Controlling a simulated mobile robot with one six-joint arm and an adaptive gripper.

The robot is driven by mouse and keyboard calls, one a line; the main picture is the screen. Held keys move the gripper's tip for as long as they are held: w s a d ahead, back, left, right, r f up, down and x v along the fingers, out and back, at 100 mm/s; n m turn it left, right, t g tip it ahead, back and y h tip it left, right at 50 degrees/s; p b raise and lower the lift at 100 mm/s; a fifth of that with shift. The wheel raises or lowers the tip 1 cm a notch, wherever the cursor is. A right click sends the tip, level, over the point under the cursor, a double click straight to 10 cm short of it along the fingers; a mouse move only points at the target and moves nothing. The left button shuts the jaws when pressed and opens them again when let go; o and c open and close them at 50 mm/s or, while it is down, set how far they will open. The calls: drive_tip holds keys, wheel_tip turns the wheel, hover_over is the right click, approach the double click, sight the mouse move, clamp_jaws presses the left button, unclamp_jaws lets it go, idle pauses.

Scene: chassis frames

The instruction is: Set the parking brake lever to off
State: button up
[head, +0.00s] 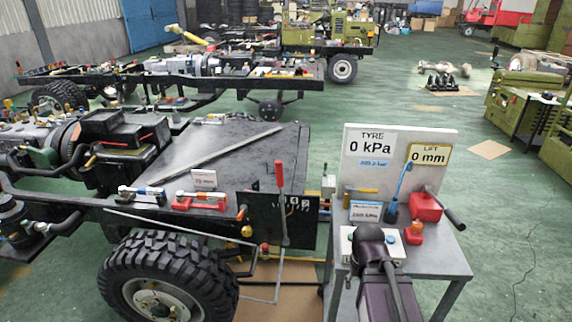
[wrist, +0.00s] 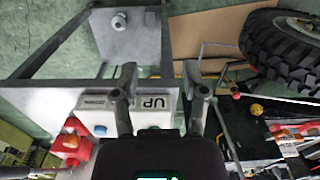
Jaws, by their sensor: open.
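A lever with a long red handle (head: 280,178) stands nearly upright at the right end of the chassis, beside a black plate with white markings (head: 300,208). I take it to be the parking brake lever; its off mark is not legible. My gripper (wrist: 162,94) is open and empty in the wrist view, with its two fingers apart over the edge of the cart top by a white control box marked UP (wrist: 130,102). In the head view my dark arm end stands in front of the cart, right of the lever and apart from it. Its fingertips are hidden there.
The grey cart (head: 445,260) carries a panel reading 0 kPa and 0 mm (head: 400,145), a red tool (head: 426,207) and a blue-handled tool (head: 393,205). A large tyre (head: 165,280) stands left below the lever. Green floor is open at the right.

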drive_tip(key=shift+w+d, duration=0.25)
drive_tip(key=shift+d, duration=0.2)
drive_tip(key=shift+o, duration=1.3)
drive_tip(key=w+a+r+n+p, duration=0.2)
drive_tip(key=w+a+r+p, duration=0.6)
drive_tip(key=w, duration=0.6)
drive_tip(key=w+a+r+n+p, duration=0.2)
drive_tip(key=w+a+r+p, duration=0.6)
drive_tip(key=w, duration=0.6)
drive_tip(key=w+a+r+n+p, duration=0.2)
drive_tip(key=w+a+r+p, duration=0.6)
drive_tip(key=w, duration=0.6)
drive_tip(key=shift+a+r+h+p, duration=0.15)
drive_tip(key=shift+a, duration=0.55)
drive_tip(key=shift+a+r+h+p, duration=0.15)
drive_tip(key=shift+a, duration=0.5)
drive_tip(key=shift+s, duration=0.1)
drive_tip(key=shift+f, duration=0.15)
